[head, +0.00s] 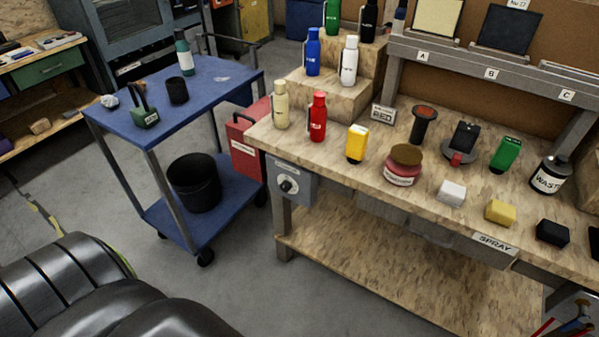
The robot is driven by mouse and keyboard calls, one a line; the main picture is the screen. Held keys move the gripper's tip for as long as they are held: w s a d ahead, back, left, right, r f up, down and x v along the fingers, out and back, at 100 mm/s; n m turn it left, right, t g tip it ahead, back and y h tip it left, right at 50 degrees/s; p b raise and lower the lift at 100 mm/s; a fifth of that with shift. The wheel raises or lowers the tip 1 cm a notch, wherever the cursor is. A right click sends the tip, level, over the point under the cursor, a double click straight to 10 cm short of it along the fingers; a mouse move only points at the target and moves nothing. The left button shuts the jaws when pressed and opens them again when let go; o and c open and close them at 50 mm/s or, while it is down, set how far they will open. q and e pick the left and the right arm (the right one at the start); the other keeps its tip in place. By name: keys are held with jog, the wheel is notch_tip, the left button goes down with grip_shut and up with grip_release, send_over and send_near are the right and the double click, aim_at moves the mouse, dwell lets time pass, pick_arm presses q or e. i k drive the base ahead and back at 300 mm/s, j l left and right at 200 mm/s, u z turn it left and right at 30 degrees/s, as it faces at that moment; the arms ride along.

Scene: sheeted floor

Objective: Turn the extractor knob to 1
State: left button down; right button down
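A knob (287,186) sits on a grey control box (292,179) fixed to the left front of the wooden workbench, below its top. The knob is dark with a pale dial around it. The markings are too small to read, so I cannot tell which setting it points at. Neither of my grippers is in the head view. Large dark ribbed shapes fill the lower left of the picture, and no fingertips show on them.
A blue cart (205,83) with a black bucket (194,182) stands left of the box. A red box (246,140) is between them. Floor before the knob is clear.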

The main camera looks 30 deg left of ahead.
aim_at(286, 186)
jog(key=u, duration=1.2)
